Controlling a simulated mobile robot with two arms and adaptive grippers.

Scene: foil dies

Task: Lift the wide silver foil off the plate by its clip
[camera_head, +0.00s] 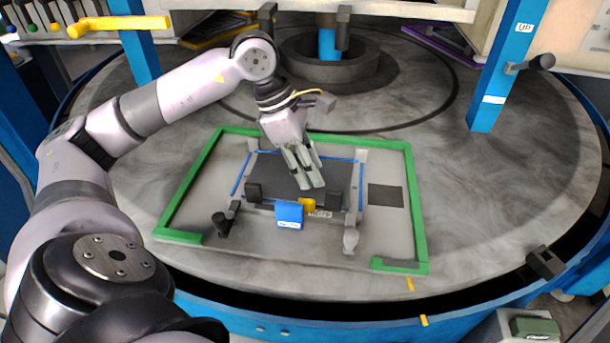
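My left gripper (309,182) hangs over a dark plate (270,170) near the centre of the head view. Its two pale fingers point down and lie close together. I cannot tell whether they are shut or hold anything. The plate is edged by thin blue strips and grey supports. A small yellow piece (307,205) sits at the plate's front edge, just below the fingertips. A blue tag (289,214) with a white label is beside it. I cannot clearly make out a separate silver foil or its clip. My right gripper is not in view.
A green frame (412,215) surrounds the fixture on the round grey table (500,190). A dark square patch (385,195) lies right of the plate. A blue post (505,70) stands at the right, and a dark round hub (332,65) is behind.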

